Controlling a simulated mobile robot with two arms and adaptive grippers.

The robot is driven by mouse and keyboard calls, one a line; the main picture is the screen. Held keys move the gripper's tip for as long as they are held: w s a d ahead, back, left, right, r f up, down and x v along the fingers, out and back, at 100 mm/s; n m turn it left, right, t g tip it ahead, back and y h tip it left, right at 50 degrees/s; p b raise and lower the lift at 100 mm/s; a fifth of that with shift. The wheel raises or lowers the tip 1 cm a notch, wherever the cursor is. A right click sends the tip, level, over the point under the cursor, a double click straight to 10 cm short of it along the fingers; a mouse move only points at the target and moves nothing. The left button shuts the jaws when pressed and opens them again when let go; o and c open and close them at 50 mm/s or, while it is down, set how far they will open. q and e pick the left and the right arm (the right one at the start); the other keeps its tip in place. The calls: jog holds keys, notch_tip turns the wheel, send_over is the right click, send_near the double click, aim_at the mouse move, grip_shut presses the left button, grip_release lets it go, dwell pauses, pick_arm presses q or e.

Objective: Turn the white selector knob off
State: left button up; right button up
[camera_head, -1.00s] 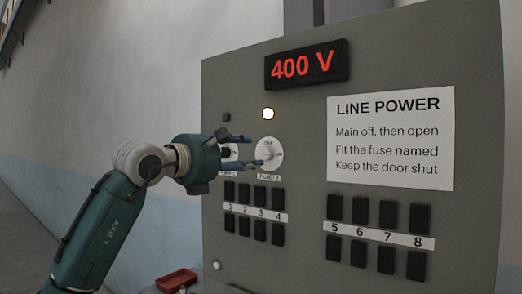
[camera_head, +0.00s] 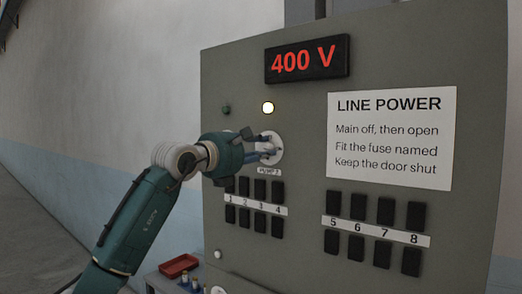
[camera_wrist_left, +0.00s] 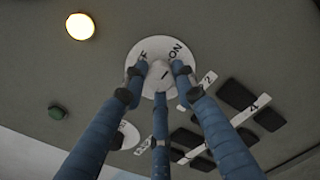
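The white selector knob (camera_wrist_left: 160,73) sits on a round white plate on the panel. In the left wrist view the plate shows ON at upper right and a partly hidden OFF at upper left; which way the knob points is unclear. The plate also shows in the head view (camera_head: 276,143). My left gripper (camera_head: 268,146) is at the knob. In the left wrist view its three blue fingers (camera_wrist_left: 159,78) close around the knob, tips against its sides. A label below the plate reads PUMP 2. My right gripper is in neither view.
The grey panel (camera_head: 230,75) carries a lit lamp (camera_head: 268,108), a dark green button (camera_head: 226,110), a 400 V display (camera_head: 307,59), a notice (camera_head: 390,138) and several black switches (camera_head: 386,211). A second round plate (camera_wrist_left: 127,135) is beside the fingers. A red tray (camera_head: 179,265) lies below.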

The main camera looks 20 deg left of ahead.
pick_arm(q)
jog(key=shift+f, duration=0.1)
jog(key=n+b, duration=0.2)
jog(key=shift+f+n, duration=0.1)
jog(key=shift+n, duration=0.3)
jog(key=n+b, duration=0.2)
jog(key=n, duration=0.3)
jog(key=shift+b, duration=0.3)
jog(key=n+b, duration=0.2)
jog(key=n, duration=0.3)
jog(key=shift+d+n, duration=0.1)
jog(key=shift+n, duration=0.3)
jog(key=n+b, duration=0.1)
jog(key=n, duration=0.3)
jog(key=shift+b, duration=0.35)
jog(key=shift+n, duration=0.3)
